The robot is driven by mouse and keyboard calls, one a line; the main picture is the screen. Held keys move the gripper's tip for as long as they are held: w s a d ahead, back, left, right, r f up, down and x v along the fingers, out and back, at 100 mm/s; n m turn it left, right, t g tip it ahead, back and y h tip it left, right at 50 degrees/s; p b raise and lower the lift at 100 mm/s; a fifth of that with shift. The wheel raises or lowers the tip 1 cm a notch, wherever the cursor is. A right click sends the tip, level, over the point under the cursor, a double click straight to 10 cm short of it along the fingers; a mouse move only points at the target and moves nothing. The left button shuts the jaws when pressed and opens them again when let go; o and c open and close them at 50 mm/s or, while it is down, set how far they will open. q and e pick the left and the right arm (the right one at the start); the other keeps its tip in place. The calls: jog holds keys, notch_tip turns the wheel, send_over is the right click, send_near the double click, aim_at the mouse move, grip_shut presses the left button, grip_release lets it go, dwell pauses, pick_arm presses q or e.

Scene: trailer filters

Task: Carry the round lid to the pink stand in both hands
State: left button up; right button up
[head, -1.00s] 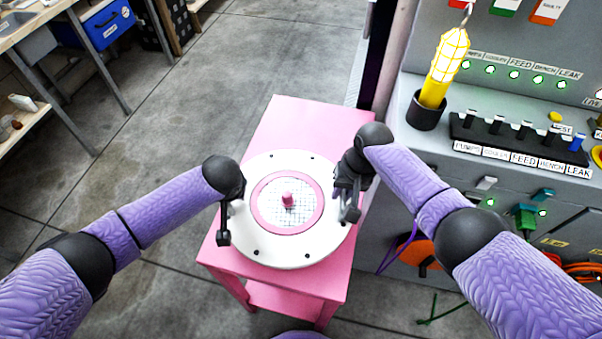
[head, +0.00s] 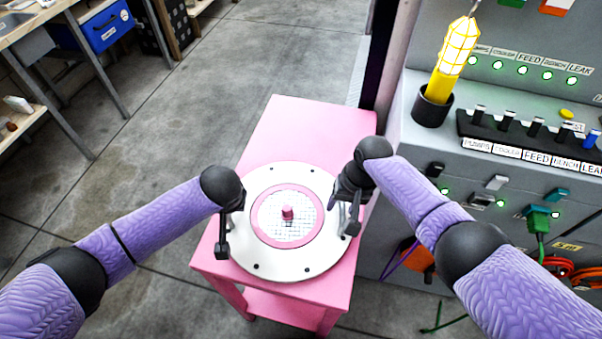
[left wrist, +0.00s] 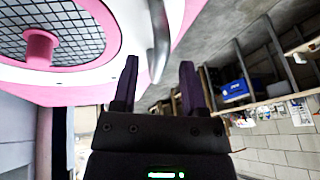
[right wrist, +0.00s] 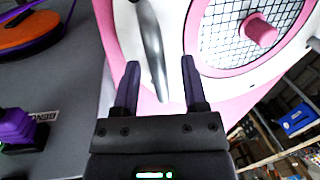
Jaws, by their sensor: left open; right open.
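The round white lid (head: 270,264) has a pink ring, a mesh centre and a pink knob (head: 287,212). In the head view it is over the pink stand (head: 290,125); I cannot tell whether it fully rests on the top. My left gripper (head: 226,245) is open at the lid's left edge, and the left wrist view shows a metal handle (left wrist: 158,45) close by its open fingers. My right gripper (head: 350,222) is open at the right edge; in the right wrist view a curved metal handle (right wrist: 152,45) lies between its open fingers.
A grey panel bench (head: 410,150) with switches and a yellow caged lamp (head: 452,58) stands close on the stand's right. A workbench with a blue box (head: 108,27) is at the far left. Floor left of the stand is clear.

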jog(key=shift+r, duration=0.2)
pick_arm(q)
jog(key=v, duration=1)
pick_arm(e)
notch_tip(320, 180, up, 11)
jog(key=d, duration=0.2)
jog(key=shift+d+r, duration=0.15)
jog(key=shift+r, duration=0.05)
pick_arm(q)
jog(key=shift+r, duration=0.15)
pick_arm(e)
jog(key=shift+w, duration=0.1)
pick_arm(q)
jog(key=p+v, duration=0.7)
jog(key=p, duration=0.2)
jog(key=shift+p, duration=0.4)
pick_arm(e)
notch_tip(320, 180, up, 11)
jog(key=shift+r, duration=0.15)
